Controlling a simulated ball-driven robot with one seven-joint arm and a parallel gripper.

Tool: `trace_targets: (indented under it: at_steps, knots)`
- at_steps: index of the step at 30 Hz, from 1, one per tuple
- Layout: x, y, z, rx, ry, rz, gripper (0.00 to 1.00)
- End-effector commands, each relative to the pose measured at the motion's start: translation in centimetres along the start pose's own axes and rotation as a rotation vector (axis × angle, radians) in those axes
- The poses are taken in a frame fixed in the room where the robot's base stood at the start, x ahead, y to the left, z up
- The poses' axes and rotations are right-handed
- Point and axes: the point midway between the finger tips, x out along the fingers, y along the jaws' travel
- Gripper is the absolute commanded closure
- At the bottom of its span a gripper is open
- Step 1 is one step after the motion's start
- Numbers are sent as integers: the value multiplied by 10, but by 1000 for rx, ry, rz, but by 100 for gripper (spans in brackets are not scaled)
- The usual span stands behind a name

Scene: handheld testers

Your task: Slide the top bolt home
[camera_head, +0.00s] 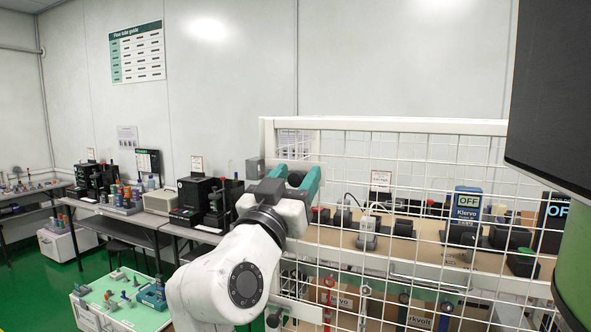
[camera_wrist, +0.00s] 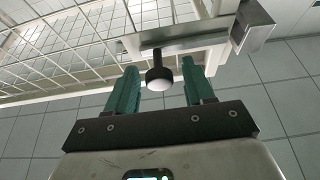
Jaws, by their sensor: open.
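In the wrist view, the top bolt's round dark knob (camera_wrist: 158,74) sticks out on a short stem from a pale metal bar or plate (camera_wrist: 195,40). A square metal block (camera_wrist: 252,27) stands at the bar's right end. My gripper (camera_wrist: 160,72) is open, with one teal finger on each side of the knob; gaps show on both sides. In the head view, my gripper (camera_head: 294,177) is at the upper left corner of the white mesh door or panel. A grey metal block (camera_head: 255,168) is just left of it. The bolt's bar is mostly hidden there by my gripper.
A lower bolt plate (camera_head: 298,309) with a dark knob (camera_head: 273,320) is near the panel's bottom left. Benches with equipment (camera_head: 185,222) stand at left.

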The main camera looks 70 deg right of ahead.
Motion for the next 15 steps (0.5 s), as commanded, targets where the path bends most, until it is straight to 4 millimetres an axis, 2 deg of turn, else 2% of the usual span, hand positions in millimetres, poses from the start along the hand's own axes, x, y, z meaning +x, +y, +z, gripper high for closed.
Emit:
trace_targets:
  at_steps: [10,15]
  knots:
    - [3,0,0,0,0,-1,48]
    - [3,0,0,0,0,-1,64]
